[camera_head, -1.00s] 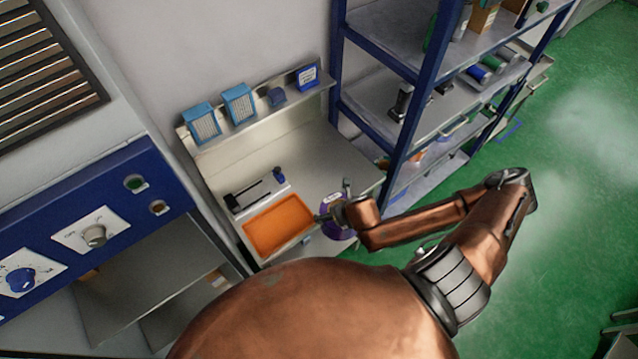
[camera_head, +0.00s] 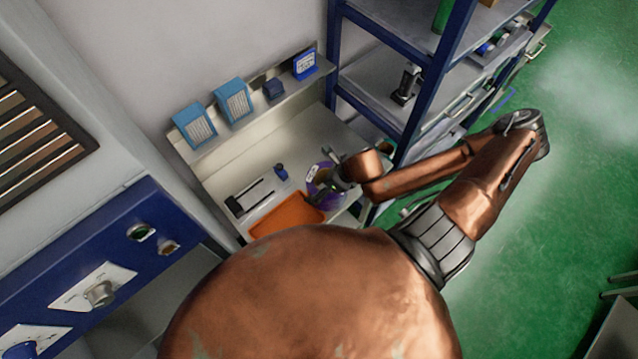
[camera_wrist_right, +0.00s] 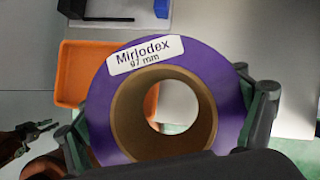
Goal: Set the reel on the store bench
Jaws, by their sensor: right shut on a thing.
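The purple reel (camera_head: 313,184) has a brown core and a white label reading "Mirlodex 97 mm". My right gripper (camera_head: 335,178) is shut on it. In the right wrist view the reel (camera_wrist_right: 222,75) sits between the two fingers (camera_wrist_right: 168,118), label up, with its lower edge hidden. The reel is over the front right part of the pale bench (camera_head: 305,138), beside the orange tray. I cannot tell its height above the top. Orange, pale and green surfaces show through its core. A copper arm part with dark jaw-like pieces (camera_wrist_right: 30,138), perhaps my left gripper, shows at the left of the wrist view.
The orange tray (camera_head: 285,215) and a black-and-white device (camera_head: 250,194) occupy the bench's left side. Blue boxes (camera_head: 234,98) stand on its back ledge. A blue-framed shelf rack (camera_head: 428,85) rises close on the right. The bench's back right area is clear.

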